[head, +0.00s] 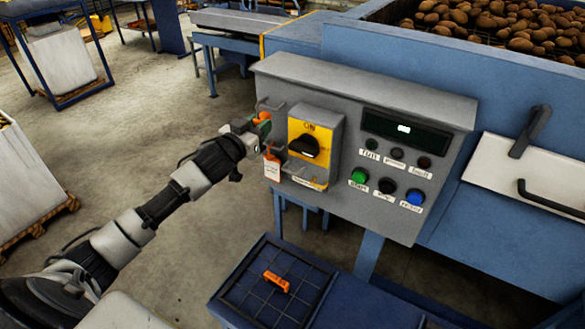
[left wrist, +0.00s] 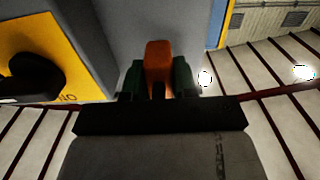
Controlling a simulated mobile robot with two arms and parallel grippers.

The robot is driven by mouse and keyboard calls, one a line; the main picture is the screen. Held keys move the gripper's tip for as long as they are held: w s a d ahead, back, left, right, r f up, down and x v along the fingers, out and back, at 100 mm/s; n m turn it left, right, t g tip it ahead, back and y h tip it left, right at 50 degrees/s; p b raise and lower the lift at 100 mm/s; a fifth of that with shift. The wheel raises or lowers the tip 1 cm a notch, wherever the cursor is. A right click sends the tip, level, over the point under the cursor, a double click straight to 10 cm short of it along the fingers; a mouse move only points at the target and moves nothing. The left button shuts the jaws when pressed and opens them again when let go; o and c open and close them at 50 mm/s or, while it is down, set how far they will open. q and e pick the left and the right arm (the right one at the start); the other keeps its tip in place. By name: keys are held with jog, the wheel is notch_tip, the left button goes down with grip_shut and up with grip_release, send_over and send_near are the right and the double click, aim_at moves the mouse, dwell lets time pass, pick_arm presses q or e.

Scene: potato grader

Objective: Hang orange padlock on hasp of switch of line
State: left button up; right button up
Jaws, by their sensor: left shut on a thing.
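My left gripper (head: 262,122) is at the upper left edge of the grey control panel, shut on the orange padlock (left wrist: 158,62). In the left wrist view the padlock's orange body sits between the green fingertips (left wrist: 158,78); its shackle cannot be made out. The line switch is a yellow plate (head: 325,132) marked ON, with a black knob (head: 304,147), just right of the gripper. A grey bracket (head: 270,104) shows by the gripper; whether the padlock touches it cannot be told. An orange and white tag (head: 272,168) hangs below the gripper. My right gripper is out of view.
The panel carries a display (head: 405,130) and several buttons, including green (head: 358,176) and blue (head: 413,197). Below, an orange item (head: 277,282) lies on a blue tray with a grid (head: 238,290). A small grey ledge (head: 300,180) juts under the switch.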

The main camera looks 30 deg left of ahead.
pick_arm(q)
jog(key=shift+s+a+p, duration=0.2)
jog(key=shift+s+p, duration=0.15)
jog(key=shift+s, duration=2.2)
